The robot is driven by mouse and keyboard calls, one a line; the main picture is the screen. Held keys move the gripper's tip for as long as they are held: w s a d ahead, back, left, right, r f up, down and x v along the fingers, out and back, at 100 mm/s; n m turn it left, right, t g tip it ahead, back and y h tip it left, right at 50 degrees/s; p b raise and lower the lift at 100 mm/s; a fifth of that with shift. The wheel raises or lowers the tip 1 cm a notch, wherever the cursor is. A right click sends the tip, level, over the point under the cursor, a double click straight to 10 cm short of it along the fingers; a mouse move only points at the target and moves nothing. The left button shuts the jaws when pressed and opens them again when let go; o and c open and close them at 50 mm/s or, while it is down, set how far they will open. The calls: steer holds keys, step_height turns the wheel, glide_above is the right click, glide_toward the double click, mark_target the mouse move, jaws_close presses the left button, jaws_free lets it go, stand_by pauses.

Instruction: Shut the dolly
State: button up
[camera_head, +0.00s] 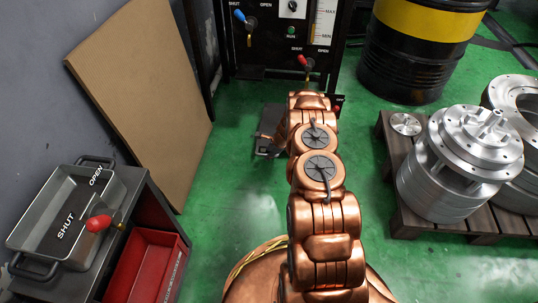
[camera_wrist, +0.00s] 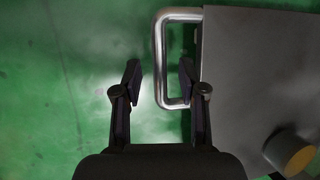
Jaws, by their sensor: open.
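In the wrist view my gripper (camera_wrist: 160,72) is open, one finger on each side of the outer bar of a shiny U-shaped metal handle (camera_wrist: 160,50). The handle sticks out from the left edge of a flat dark grey panel (camera_wrist: 245,60), which I take to be the dolly. The fingers look apart from the bar; I cannot tell how deep it sits between them. In the head view my copper arm reaches forward and hides most of that area. A low grey piece (camera_head: 268,145) shows on the floor left of the arm; I cannot tell whether it is the dolly.
A black cylinder with an orange top (camera_wrist: 290,152) stands on the panel. A control panel with levers (camera_head: 275,30) is ahead. A cart with a tray marked OPEN and SHUT (camera_head: 28,222) is left. A pallet (camera_head: 462,226) with metal parts and a barrel (camera_head: 405,60) are right.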

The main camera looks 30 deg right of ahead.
steer(key=shift+w+f, duration=0.1)
steer(key=shift+f, duration=0.15)
steer(key=shift+c, duration=0.3)
jaws_close()
